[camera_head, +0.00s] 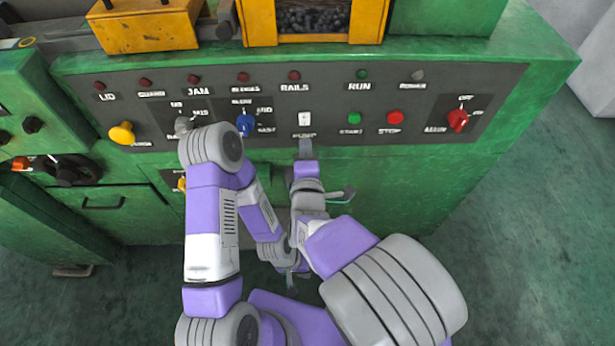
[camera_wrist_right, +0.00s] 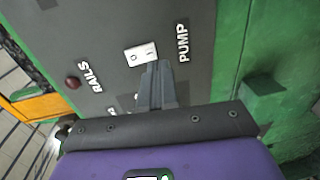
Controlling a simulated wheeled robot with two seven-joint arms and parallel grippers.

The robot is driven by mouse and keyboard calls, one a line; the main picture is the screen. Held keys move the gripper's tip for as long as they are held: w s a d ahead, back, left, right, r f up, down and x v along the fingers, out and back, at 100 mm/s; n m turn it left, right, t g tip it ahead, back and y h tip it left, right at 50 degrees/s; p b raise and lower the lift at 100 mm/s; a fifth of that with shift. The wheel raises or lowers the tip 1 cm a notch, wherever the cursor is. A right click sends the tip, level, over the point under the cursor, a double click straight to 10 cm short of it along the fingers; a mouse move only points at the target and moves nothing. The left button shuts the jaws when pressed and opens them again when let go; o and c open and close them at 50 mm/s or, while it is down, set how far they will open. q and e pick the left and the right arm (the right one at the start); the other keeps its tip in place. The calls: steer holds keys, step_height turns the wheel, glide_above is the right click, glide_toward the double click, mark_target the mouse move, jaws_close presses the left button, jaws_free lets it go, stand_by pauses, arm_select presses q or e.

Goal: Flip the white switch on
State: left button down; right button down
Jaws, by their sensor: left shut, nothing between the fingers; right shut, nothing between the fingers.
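The white rocker switch (camera_head: 305,118) sits on the dark grey control panel above the label PUMP. I cannot tell which side is pressed in. My right gripper (camera_head: 305,146) is shut and empty, just below the switch in the head view. In the right wrist view its fingertips (camera_wrist_right: 159,66) are beside the switch's edge, and I cannot tell whether they touch it. My left gripper (camera_head: 291,278) is shut and empty, low in front of the machine and partly hidden by my arms.
Near the switch are a blue selector knob (camera_head: 245,124), a green START button (camera_head: 354,118) and a red STOP button (camera_head: 395,117). A red rotary switch (camera_head: 458,120) is at the panel's right. A yellow knob (camera_head: 122,133) is at the left. Clear floor (camera_head: 510,220) lies at the right.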

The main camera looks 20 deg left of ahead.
steer(key=s+d+f+p, duration=0.1)
steer(key=s+d, duration=0.2)
steer(key=s, duration=0.5)
steer(key=shift+s+p, duration=0.35)
steer(key=shift+f, duration=0.1)
steer(key=w+d+f+m+g+h+p, duration=0.15)
steer(key=d+f+m+g, duration=0.35)
steer(key=f, duration=0.5)
steer(key=w+d+f+m+g+h, duration=0.2)
steer(key=d+f+m+g, duration=0.1)
steer(key=d+f+m, duration=0.45)
steer(key=s+d+f+m+g+y, duration=0.1)
steer(key=s+d+f+m+g, duration=0.2)
steer(key=s+f+m, duration=0.3)
steer(key=s+d+f+m+g+y+p, duration=0.1)
steer(key=s+d+f+m+g, duration=0.3)
steer(key=s+d+f+m, duration=0.1)
steer(key=shift+s+d+f+m, duration=0.2)
steer(key=shift+s+f+m, duration=0.25)
steer(key=shift+f, duration=0.35)
